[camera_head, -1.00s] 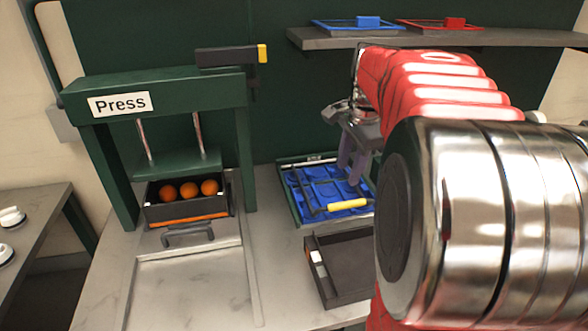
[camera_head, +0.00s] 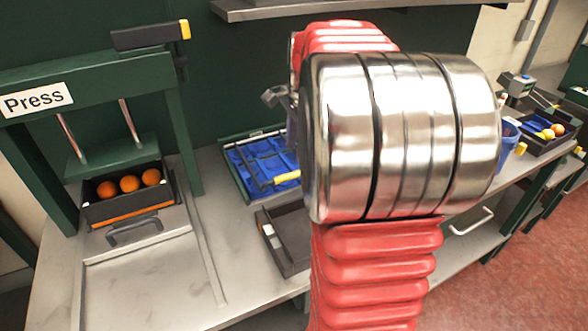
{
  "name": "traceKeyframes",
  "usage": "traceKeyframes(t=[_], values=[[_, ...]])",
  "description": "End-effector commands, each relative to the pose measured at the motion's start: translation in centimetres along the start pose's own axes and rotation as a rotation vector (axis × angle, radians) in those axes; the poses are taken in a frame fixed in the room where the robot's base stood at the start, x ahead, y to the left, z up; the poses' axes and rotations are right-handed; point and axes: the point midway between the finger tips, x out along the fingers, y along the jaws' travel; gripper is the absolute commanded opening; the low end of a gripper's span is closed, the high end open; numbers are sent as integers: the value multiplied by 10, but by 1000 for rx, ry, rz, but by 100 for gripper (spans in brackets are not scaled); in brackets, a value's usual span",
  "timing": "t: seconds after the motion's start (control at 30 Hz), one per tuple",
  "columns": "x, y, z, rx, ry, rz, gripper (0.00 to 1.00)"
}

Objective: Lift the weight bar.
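A black bar with a yellow end (camera_head: 150,36) sits on top of the green press at the upper left; I cannot tell if this is the weight bar. A dark tool with a yellow handle (camera_head: 287,177) lies on the blue-lined tray (camera_head: 232,176) in the middle, partly hidden by my arm. My gripper (camera_head: 275,97) is almost wholly hidden behind my arm; only a grey bit shows above the tray. Its fingers cannot be seen.
The press (camera_head: 178,120) holds a black box with oranges (camera_head: 129,184) under its plate. A shelf (camera_head: 300,10) runs above. More oranges (camera_head: 557,130) lie on a far bench at right.

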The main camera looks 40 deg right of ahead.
Motion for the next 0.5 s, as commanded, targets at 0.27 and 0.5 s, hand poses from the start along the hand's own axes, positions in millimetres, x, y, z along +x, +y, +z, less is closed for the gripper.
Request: traceKeyframes(t=[0.27,0.5], values=[[44,1,0,0,-1,4,36],[79,0,0,0,-1,2,36]])
